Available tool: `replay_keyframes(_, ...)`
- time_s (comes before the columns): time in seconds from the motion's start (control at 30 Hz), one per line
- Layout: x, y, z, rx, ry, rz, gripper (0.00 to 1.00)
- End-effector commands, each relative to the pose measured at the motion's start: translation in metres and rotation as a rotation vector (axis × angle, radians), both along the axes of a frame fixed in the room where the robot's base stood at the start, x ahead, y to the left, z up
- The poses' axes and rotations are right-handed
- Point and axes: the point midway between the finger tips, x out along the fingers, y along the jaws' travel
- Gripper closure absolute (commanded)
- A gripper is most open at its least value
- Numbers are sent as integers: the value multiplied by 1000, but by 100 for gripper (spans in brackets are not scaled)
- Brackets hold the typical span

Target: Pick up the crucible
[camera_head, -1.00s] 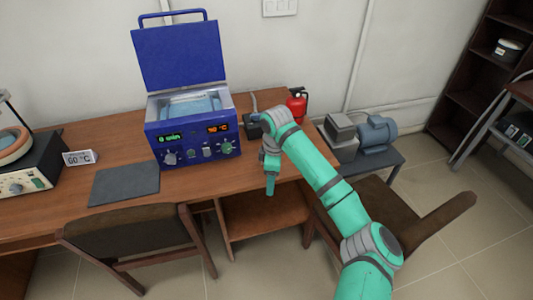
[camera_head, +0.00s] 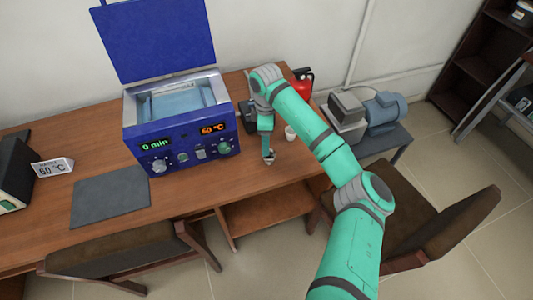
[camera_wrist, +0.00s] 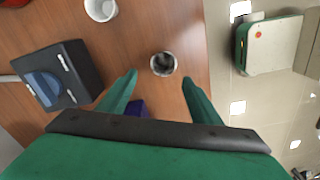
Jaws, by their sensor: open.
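A small white crucible (camera_wrist: 154,67) with a dark inside stands upright on the wooden table. In the wrist view it lies just ahead of and between the fingertips of my gripper (camera_wrist: 160,80), which is open and empty. In the head view my gripper (camera_head: 268,152) points down close to this crucible, which is mostly hidden at the fingertips. A second white cup (camera_head: 290,133) stands behind and to the right, and it also shows at the top of the wrist view (camera_wrist: 100,9).
A blue water bath (camera_head: 180,140) with a raised lid stands left of my gripper. A dark box (camera_wrist: 58,78) lies on the table nearby. A grey mat (camera_head: 110,195) lies front left. The table's right edge, a chair (camera_head: 440,215) and a pump (camera_head: 383,112) are to the right.

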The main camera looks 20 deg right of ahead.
Motion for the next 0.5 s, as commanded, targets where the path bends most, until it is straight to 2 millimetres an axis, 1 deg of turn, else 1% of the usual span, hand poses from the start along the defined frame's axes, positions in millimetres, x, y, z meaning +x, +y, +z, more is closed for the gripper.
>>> replay_keyframes(0.03,-1,-3,-8,0,2,-4,42)
replay_keyframes(0.1,-1,-3,-18,-1,1,-4,42)
replay_keyframes(0.2,-1,-2,-27,-1,1,-3,42)
replay_keyframes(0.37,-1,-1,-35,-1,1,0,42)
replay_keyframes(0.5,-3,-4,-53,-1,3,0,42)
